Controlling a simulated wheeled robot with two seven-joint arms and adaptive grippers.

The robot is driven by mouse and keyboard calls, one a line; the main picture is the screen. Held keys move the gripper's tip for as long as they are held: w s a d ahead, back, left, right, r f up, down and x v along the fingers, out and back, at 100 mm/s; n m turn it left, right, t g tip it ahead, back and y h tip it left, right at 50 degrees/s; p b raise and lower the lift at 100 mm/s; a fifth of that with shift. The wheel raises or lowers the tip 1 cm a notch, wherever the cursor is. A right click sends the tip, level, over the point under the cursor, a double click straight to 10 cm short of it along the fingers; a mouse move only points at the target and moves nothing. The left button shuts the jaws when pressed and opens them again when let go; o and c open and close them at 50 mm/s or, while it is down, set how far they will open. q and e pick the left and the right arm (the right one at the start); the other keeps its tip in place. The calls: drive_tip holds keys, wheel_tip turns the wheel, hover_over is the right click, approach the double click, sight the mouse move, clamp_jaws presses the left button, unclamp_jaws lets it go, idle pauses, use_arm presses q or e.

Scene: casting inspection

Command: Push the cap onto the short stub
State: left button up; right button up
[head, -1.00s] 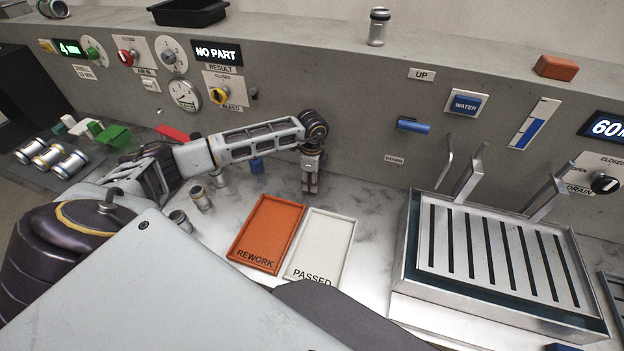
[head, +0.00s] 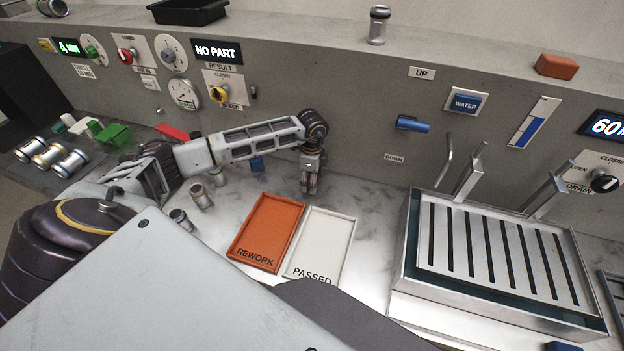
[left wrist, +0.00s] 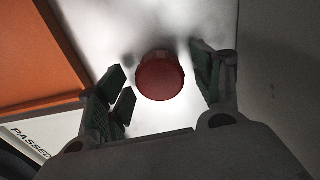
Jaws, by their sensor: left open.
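A round red cap (left wrist: 160,76) shows from above in the left wrist view, between the fingers of my left gripper (left wrist: 162,88). The gripper is open, with one finger on each side and a gap to the cap on both sides. In the head view my left gripper (head: 311,184) points down at the bench behind the trays, with a little red showing between its fingers. What is under the cap is hidden, and I cannot tell the short stub apart. My right gripper is not in view.
An orange REWORK tray (head: 240,256) and a white PASSED tray (head: 344,252) lie in front of the gripper. The panel wall (head: 352,150) rises close behind. A slotted basin (head: 400,285) is on the right.

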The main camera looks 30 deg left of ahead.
use_arm(q)
drive_tip(key=shift+r, duration=0.1)
wheel_tip(320, 180, up, 12)
idle(0.7)
drive_tip(key=shift+f, duration=0.25)
idle(0.3)
